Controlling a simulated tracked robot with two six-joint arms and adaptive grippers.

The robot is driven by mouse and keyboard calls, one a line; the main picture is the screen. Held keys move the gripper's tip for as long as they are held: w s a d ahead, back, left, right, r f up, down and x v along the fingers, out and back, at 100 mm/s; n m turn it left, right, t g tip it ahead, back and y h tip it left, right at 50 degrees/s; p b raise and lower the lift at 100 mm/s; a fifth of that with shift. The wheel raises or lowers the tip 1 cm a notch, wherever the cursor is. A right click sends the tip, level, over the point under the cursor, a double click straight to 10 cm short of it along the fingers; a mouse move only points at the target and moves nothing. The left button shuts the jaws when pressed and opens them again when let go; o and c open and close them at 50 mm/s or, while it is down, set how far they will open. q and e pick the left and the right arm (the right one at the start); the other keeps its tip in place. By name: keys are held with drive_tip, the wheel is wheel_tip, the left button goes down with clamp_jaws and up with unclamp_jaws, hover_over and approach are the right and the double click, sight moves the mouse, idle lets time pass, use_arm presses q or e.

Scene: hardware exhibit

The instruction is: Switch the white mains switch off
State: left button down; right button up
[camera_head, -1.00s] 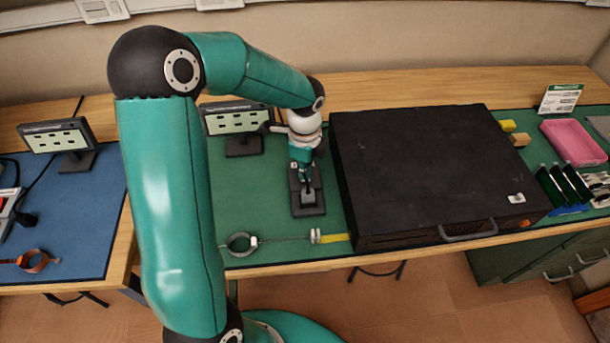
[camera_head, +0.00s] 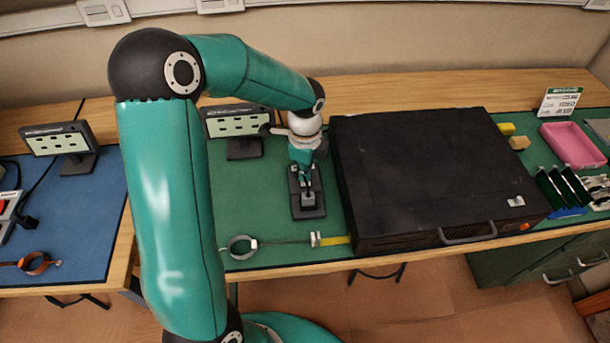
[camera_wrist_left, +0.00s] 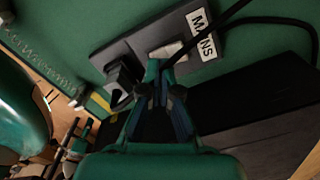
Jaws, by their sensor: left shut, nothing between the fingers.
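The mains unit is a dark plate (camera_head: 311,213) lying on the green mat beside the black case. In the left wrist view it carries a "MAINS" label (camera_wrist_left: 203,36), a pale switch (camera_wrist_left: 172,52) next to the label, and a black plug (camera_wrist_left: 121,84) at the other end. My left gripper (camera_head: 304,184) is above the plate, pointing down, shut and empty. In the left wrist view its fingertips (camera_wrist_left: 157,70) are right at the switch and partly cover it. I cannot tell whether they touch it, or which way the switch is tilted. My right gripper is not in view.
A large black case (camera_head: 425,165) stands close to the right of the plate. A small display (camera_head: 238,125) is behind left. A strap with a ring (camera_head: 240,245) lies near the front edge.

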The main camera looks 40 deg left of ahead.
use_arm(q)
drive_tip(key=shift+r+p, duration=2)
drive_tip(key=shift+r, duration=0.85)
